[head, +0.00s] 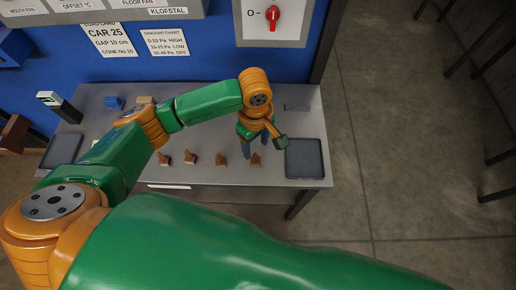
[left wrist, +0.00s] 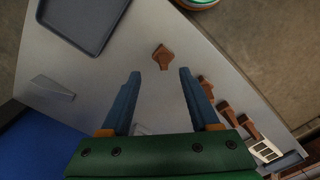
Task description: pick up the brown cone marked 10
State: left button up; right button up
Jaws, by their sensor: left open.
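Several small brown cones stand in a row along the table's front edge; no number can be read on any of them. The rightmost brown cone (head: 255,160) stands just below my left gripper (head: 255,146) in the head view. In the left wrist view this cone (left wrist: 163,57) lies just beyond and between the blue fingertips of the open left gripper (left wrist: 160,74), with nothing held. Other brown cones (head: 220,160) (head: 190,159) (head: 164,159) stand to the left. My right gripper is not in view.
A dark tray (head: 304,157) lies right of the cones, and another dark tray (head: 62,150) lies at the table's left end. A wall sign (head: 108,40) reads "CAR 25", "GAP 10 cm", "CONE No 10".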

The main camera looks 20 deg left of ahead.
aim_at(255, 154)
pick_arm(q)
jog(key=f, duration=0.2)
jog(key=s+f, duration=0.1)
jog(key=f, duration=0.1)
jog(key=shift+s, duration=0.1)
jog(key=shift+w+f, duration=0.3)
jog(key=shift+w, duration=0.1)
jog(key=shift+s+r, duration=0.15)
jog(key=shift+s, duration=0.05)
grip_shut()
jog(key=shift+w, duration=0.1)
